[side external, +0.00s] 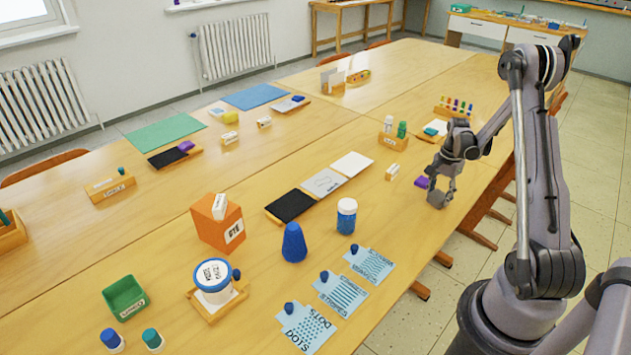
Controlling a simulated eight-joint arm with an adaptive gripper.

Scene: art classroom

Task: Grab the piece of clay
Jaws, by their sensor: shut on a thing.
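My gripper (439,198) is low over the right edge of the near table, fingers pointing down. It is shut on a small greyish piece, seemingly the piece of clay, mostly hidden between the fingers and hard to tell from them.
The table edge is close on the right.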

